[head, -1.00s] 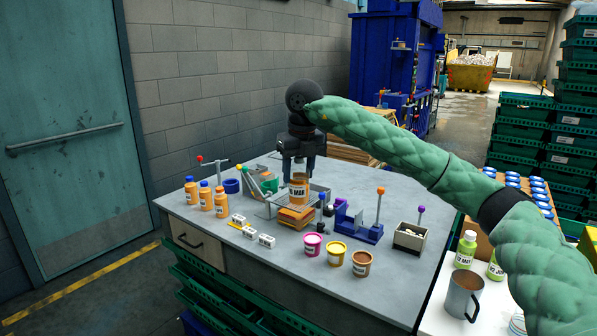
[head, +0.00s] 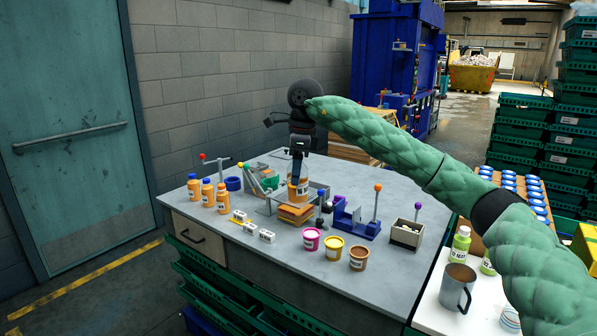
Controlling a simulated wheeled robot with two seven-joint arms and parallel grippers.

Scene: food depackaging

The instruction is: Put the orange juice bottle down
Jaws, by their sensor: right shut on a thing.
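My right gripper (head: 298,172) is above the middle of the grey workbench, pointing down. It is shut on the orange juice bottle (head: 303,190), which is partly hidden behind a dark finger. The bottle is upright, with orange content low down and a clearer part above. It shows at a small metal tray fixture, just behind a stack of orange-brown slabs (head: 296,212). I cannot tell whether its base touches anything. My left gripper is not in view.
Several orange bottles (head: 207,195) stand at the bench's (head: 240,255) left. Pink, yellow and brown tubs (head: 333,248) stand in front. A blue vice-like fixture (head: 357,222) and a small bin (head: 407,233) are to the right.

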